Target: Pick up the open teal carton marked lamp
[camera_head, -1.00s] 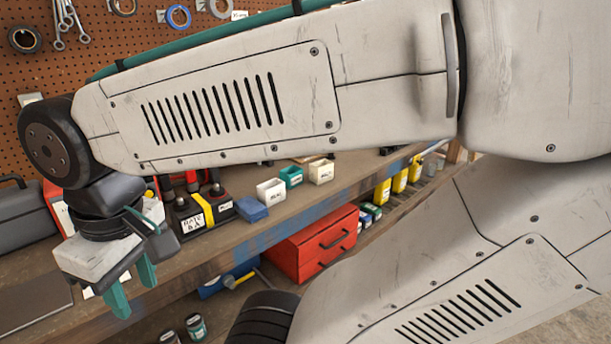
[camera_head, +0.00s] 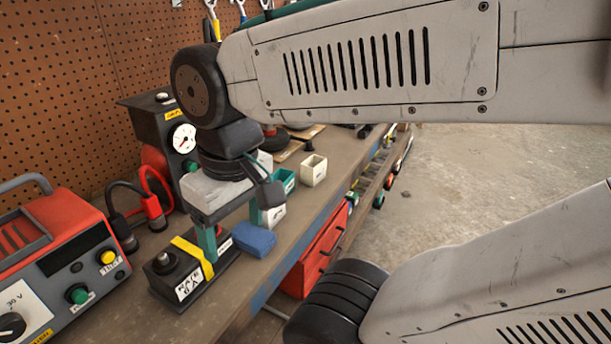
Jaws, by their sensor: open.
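The open teal carton (camera_head: 289,177) stands on the workbench, just right of and beyond my gripper, and is partly hidden by it. I cannot read its label. My gripper (camera_head: 232,236) points down with its two teal fingers apart and nothing between them. It hangs over the bench near the blue block and the black box with a yellow band, short of the teal carton.
A white carton (camera_head: 273,214) stands nearer than the teal one, and a cream carton (camera_head: 314,169) stands right of it. A blue block (camera_head: 254,239), a black box (camera_head: 163,284), a red power unit (camera_head: 62,250) and a gauge unit (camera_head: 172,125) crowd the bench (camera_head: 300,225).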

